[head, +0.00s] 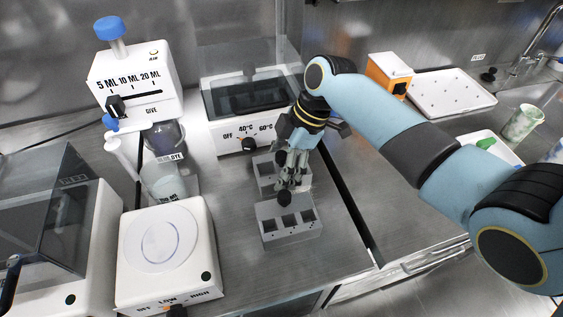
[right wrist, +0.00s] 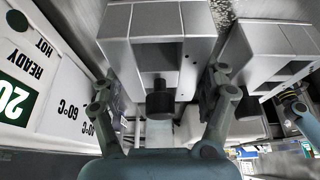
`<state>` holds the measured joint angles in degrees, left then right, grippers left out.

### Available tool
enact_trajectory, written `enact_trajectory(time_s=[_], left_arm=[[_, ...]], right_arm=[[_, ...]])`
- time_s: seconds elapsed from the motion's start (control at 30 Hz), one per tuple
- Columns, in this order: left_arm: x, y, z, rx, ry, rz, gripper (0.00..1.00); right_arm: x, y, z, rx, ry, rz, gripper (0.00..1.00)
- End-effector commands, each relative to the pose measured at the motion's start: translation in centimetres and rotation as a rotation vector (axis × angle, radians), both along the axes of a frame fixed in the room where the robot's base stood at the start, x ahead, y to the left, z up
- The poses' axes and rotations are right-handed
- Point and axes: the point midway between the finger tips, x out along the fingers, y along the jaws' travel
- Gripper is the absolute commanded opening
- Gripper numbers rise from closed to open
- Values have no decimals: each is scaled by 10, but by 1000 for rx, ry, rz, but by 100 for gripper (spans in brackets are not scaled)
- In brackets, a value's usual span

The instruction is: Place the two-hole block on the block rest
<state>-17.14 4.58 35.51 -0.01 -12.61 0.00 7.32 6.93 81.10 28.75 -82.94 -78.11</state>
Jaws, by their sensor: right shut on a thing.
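The grey two-hole block (right wrist: 197,58) shows in the right wrist view with two square openings in a row. A black round knob (right wrist: 158,103) on a short stem shows in front of it. My right gripper (right wrist: 162,85) has a finger on each side and is shut on the block. In the head view the right gripper (head: 291,180) points down and partly covers the block (head: 262,186). A second grey block with several square holes (head: 290,235) stands just in front of it. I cannot tell a separate block rest. My left gripper is not in view.
A white heater (head: 226,136) stands close behind the blocks. A white plate device (head: 205,255) is at the front left, and a dispenser (head: 140,75) at the back left. A dark gap (head: 350,205) runs along the bench to the right. A white tray (head: 450,95) lies at the back right.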

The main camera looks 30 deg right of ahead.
Motion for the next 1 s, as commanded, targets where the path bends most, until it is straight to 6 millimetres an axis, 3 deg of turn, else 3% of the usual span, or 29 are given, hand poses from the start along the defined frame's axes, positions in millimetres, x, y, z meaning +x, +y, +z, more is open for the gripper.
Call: enact_trajectory(time_s=[0.03,0.07,0.23,0.57,0.73,0.87,1.0], left_arm=[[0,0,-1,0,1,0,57],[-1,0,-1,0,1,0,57],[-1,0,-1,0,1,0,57],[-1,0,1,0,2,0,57],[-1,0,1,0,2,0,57],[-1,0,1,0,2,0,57],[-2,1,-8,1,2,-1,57]], right_arm=[[1,0,-1,0,-2,0,18],[0,0,-2,0,0,0,78],[0,0,-1,0,0,0,100],[0,0,2,0,0,0,100],[-2,-10,23,-2,-3,0,100],[-6,-24,50,-5,-4,1,100],[-18,-64,44,-8,2,-1,100]])
